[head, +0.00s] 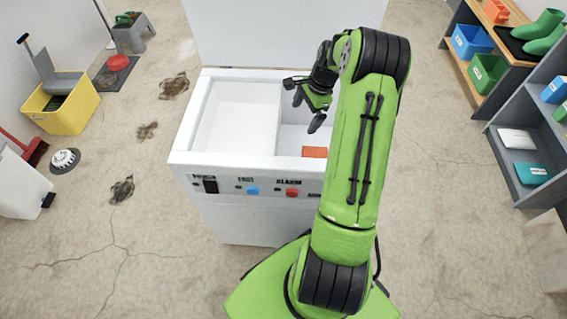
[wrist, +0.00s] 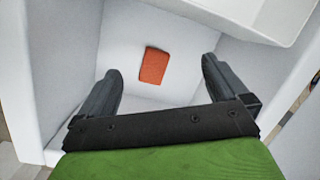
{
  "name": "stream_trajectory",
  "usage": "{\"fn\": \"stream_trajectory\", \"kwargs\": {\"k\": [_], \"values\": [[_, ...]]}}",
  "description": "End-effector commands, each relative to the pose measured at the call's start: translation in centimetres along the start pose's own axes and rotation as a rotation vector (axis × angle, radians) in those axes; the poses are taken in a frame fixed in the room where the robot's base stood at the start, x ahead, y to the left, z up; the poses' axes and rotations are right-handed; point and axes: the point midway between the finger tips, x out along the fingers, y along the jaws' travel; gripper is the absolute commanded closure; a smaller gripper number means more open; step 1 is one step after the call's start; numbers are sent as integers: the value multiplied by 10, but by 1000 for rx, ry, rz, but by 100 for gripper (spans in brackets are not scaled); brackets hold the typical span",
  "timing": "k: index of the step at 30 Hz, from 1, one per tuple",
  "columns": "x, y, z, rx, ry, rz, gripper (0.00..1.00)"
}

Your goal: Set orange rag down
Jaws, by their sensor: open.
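The orange rag (head: 315,152) lies flat on the floor of the right compartment of a white chest (head: 185,150). In the wrist view the rag (wrist: 154,66) is a small orange rectangle on the white compartment floor, beyond my fingertips. My gripper (head: 308,108) is above the right compartment. In the wrist view my gripper (wrist: 162,74) is open, with its two dark fingers wide apart and nothing between them. The rag is apart from both fingers. In the head view my arm hides part of the right compartment.
The chest's left compartment (head: 235,115) looks empty, and its raised lid (head: 270,30) stands behind. A blue button (head: 252,190) and a red button (head: 292,193) are on its front. A yellow bin (head: 62,112) stands left, shelves (head: 508,110) right. Floor beside the chest is mostly clear.

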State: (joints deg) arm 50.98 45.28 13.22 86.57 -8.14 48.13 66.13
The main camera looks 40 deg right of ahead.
Motion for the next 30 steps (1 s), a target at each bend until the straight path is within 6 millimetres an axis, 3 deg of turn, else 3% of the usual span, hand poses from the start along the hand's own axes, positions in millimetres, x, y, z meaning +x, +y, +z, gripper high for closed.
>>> {"fn": "stream_trajectory", "kwargs": {"k": [1, 5, 9, 13, 18, 21, 24, 30], "values": [[-26, -2, 31, -129, 39, 0, 0], [-86, 15, 109, -482, 130, 3, 0], [-138, 59, 182, -851, 220, -10, 0], [-172, 119, 231, -1179, 290, -40, 0], [-187, 201, 260, -1565, 357, -99, 0], [-186, 232, 263, -1716, 378, -131, 0], [-183, 246, 263, -1789, 388, -146, 0], [-183, 248, 263, -1802, 389, -146, 0]]}}
